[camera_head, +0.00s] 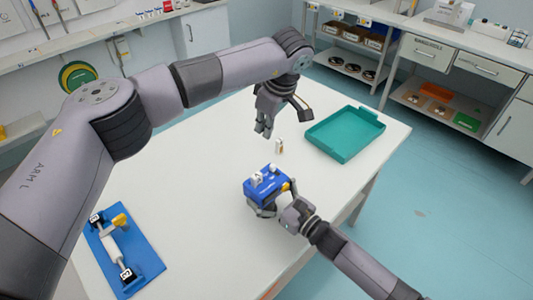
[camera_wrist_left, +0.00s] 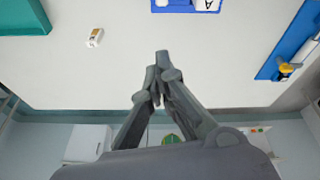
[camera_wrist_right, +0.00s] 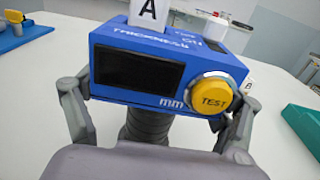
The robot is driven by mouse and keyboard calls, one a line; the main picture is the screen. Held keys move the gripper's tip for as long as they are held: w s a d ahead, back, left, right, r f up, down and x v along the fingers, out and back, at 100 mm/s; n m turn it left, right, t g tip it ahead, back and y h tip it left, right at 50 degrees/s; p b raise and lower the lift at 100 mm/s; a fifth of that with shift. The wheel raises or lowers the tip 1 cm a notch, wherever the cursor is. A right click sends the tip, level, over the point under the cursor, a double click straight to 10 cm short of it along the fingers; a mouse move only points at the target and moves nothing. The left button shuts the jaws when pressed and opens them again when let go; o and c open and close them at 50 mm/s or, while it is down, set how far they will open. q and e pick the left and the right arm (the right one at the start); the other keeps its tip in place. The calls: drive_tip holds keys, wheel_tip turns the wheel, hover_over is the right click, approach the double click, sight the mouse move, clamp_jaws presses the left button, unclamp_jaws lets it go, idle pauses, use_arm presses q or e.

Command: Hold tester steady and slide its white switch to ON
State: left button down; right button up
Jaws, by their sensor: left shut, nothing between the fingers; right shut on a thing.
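The tester (camera_head: 262,186) is a blue box with a dark display and a round yellow TEST button (camera_wrist_right: 212,95). My right gripper (camera_wrist_right: 157,108) is shut on the tester, one finger at each side, near the middle of the white table. A white block marked A (camera_wrist_right: 148,14) stands on its top. A small white piece (camera_wrist_right: 216,27), seemingly the switch, shows by the ON lettering; its exact position is unclear. My left gripper (camera_head: 263,130) is shut and empty above the table, behind and apart from the tester. In the left wrist view only the tester's edge (camera_wrist_left: 172,8) shows.
A small white block (camera_head: 279,147) stands on the table (camera_head: 190,185) behind the tester. A teal tray (camera_head: 345,150) lies at the back right. A blue stand (camera_head: 143,262) with a roller and yellow knob lies at the left. Table around the tester is mostly clear.

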sight(273, 168)
use_arm(q)
drive_tip(key=shift+w+a+r+m, duration=0.1)
drive_tip(key=shift+w+m, duration=0.1)
drive_tip(key=shift+m, duration=1.1)
wheel_tip(273, 168, down, 10)
drive_tip(key=shift+s+d+r, duration=0.25)
drive_tip(key=shift+s, duration=0.05)
drive_tip(key=shift+s+d, duration=0.8)
